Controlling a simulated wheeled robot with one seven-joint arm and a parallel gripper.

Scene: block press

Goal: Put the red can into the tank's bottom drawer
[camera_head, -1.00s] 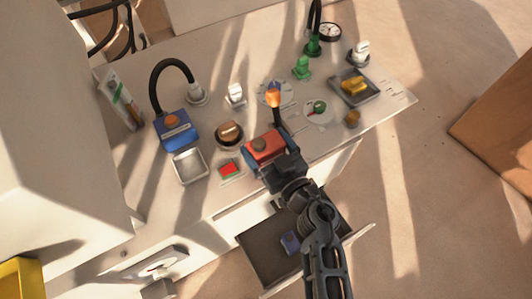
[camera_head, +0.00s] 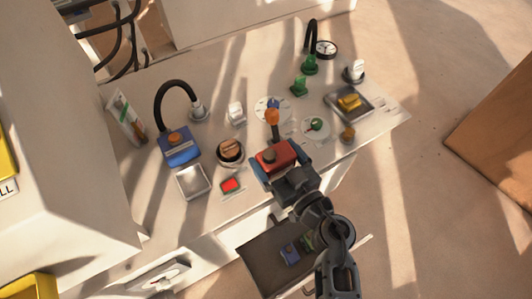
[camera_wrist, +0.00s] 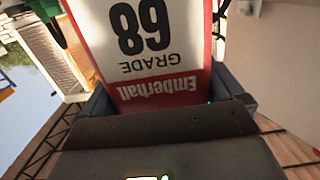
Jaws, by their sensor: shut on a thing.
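My gripper (camera_head: 280,168) is shut on the red can (camera_head: 276,154), which has a dark round cap on its upper face. In the wrist view the red can (camera_wrist: 150,50) fills the space between the jaws, its white label reading "68 GRADE Emberhall" upside down. The can is over the front edge of the white tank top. The open bottom drawer (camera_head: 262,262) juts out below, partly covered by my arm. A blue thing and a green thing lie in it.
On the top stand a blue can (camera_head: 178,148), an empty metal tray (camera_head: 192,182), a red button (camera_head: 230,185), a brown-topped round part (camera_head: 230,150) and a tray with a yellow block (camera_head: 349,102). Open floor lies to the right, with a wooden box (camera_head: 495,130).

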